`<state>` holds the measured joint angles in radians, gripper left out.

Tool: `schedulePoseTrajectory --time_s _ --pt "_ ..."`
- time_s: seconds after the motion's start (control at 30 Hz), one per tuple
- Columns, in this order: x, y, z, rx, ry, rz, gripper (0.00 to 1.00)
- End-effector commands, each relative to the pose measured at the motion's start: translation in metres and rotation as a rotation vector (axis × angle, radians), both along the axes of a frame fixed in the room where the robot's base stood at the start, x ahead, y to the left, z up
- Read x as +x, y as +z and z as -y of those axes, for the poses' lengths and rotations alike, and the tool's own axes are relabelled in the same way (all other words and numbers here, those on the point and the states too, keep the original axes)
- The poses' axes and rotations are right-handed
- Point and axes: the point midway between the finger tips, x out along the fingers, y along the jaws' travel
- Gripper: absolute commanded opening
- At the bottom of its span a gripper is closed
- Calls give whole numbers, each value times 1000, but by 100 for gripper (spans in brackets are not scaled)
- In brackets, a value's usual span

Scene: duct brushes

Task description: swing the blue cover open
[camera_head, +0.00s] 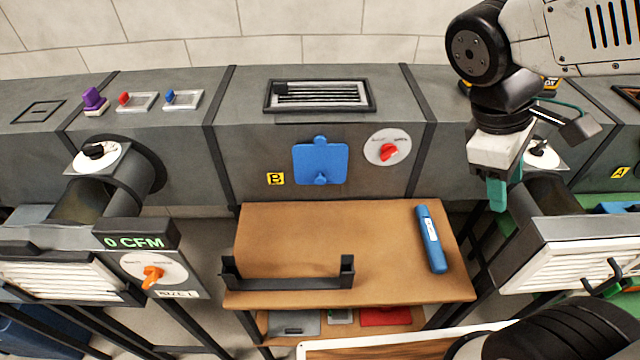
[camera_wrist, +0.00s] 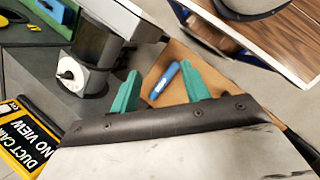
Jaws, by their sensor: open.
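The blue cover (camera_head: 320,163) is a square plate on the front face of the grey duct, with a knob at its lower edge and a tab at its top. It lies flat against the duct and looks closed. A yellow B label (camera_head: 275,179) is at its left. My gripper (camera_head: 497,192) hangs to the right of the cover, well apart from it, in front of the right duct branch. Its green fingers also show in the wrist view (camera_wrist: 159,92), apart and with nothing between them. The cover is not visible in the wrist view.
A red-knobbed dial (camera_head: 388,151) is just right of the cover. Below is a wooden cart (camera_head: 390,235) with a blue cylinder (camera_head: 431,239) and a black rack (camera_head: 288,281). A vent grille (camera_head: 319,95) is on top of the duct. The duct front between cover and gripper is clear besides the dial.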

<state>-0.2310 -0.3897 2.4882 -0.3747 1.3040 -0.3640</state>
Motion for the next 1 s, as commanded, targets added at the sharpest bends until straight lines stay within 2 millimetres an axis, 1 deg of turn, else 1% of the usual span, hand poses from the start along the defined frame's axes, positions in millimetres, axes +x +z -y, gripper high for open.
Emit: schedulePoseTrajectory --time_s 0.03,0.17,0.2,0.27,0.3,0.37,0.4,0.47,0.5,0.57,0.6,0.67,0.7,0.8,0.9,1.0 --pt "12 -8 -3 -65 130 -83 46" --pt "45 -23 -11 -232 462 -285 46" --pt "55 -28 -16 -286 564 -349 46" --pt "72 -36 -26 -367 714 -446 46" --pt "82 -42 -33 -423 813 -514 46" --pt "98 -51 -48 -509 958 -613 46" --pt "108 -59 -59 -568 1053 -684 46" --pt "123 -71 -77 -662 1189 -790 46" --pt "132 -80 -92 -726 1278 -860 46" --pt "143 -94 -114 -828 1404 -970 46" --pt "150 -105 -130 -897 1485 -1044 46" --pt "157 -123 -156 -1011 1599 -1156 46" --pt "161 -136 -174 -1087 1668 -1231 46" --pt "163 -167 -215 -1276 1808 -1404 46" --pt "160 -196 -249 -1445 1900 -1547 46" --pt "155 -218 -273 -1573 1950 -1652 46"
